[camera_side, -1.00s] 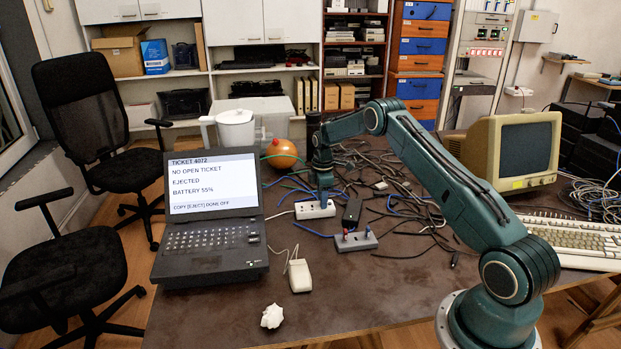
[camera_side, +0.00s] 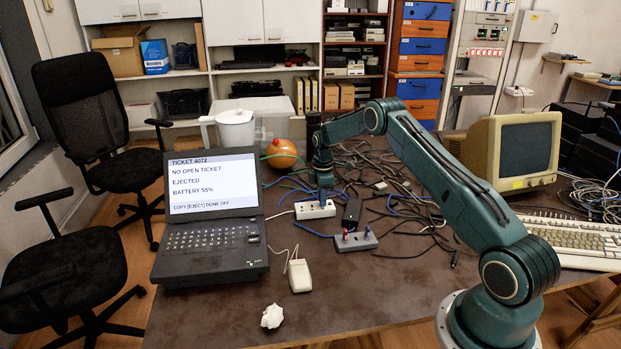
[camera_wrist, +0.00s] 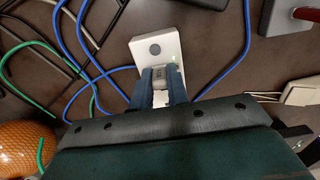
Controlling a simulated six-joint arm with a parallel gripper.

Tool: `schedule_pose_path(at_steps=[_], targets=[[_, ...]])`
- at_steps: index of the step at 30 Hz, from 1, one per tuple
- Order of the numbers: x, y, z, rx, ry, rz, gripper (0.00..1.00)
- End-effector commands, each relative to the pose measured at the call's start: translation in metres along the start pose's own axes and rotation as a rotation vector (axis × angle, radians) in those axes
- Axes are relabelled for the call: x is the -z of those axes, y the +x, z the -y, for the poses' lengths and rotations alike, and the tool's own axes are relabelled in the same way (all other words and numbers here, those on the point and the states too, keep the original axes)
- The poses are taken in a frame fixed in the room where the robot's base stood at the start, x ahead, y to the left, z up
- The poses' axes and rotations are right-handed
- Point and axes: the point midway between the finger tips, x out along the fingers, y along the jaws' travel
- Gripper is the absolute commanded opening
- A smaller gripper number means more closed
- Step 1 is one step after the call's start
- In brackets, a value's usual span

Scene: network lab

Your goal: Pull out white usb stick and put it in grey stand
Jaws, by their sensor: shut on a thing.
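The white USB stick (camera_wrist: 160,98) shows as a small pale piece between the fingers of my gripper (camera_wrist: 160,84) in the wrist view. My gripper is shut on it, over the white hub (camera_wrist: 144,48); in the side view my gripper (camera_side: 325,193) points down at the hub (camera_side: 312,210). The fingers hide much of the stick, and I cannot tell how deep it sits in the hub. The grey stand (camera_side: 356,243) lies in front and to the right of the hub, with a red and a blue stick upright in it. Part of the stand (camera_wrist: 283,20) shows in the wrist view.
A black box (camera_side: 352,212) lies between hub and stand. Loose cables (camera_side: 390,200) cover the table behind and to the right. A laptop (camera_side: 212,220) at left reads "EJECTED". An orange ball (camera_side: 282,154) is behind.

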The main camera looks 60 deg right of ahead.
Motion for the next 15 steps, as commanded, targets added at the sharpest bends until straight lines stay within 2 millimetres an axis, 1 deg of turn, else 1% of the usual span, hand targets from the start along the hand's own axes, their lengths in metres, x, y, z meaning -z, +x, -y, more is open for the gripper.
schedule_pose_path(at_steps=[15], targets=[[0.0,-0.013,0.0,-0.001,0.0,0.0,0.0]])
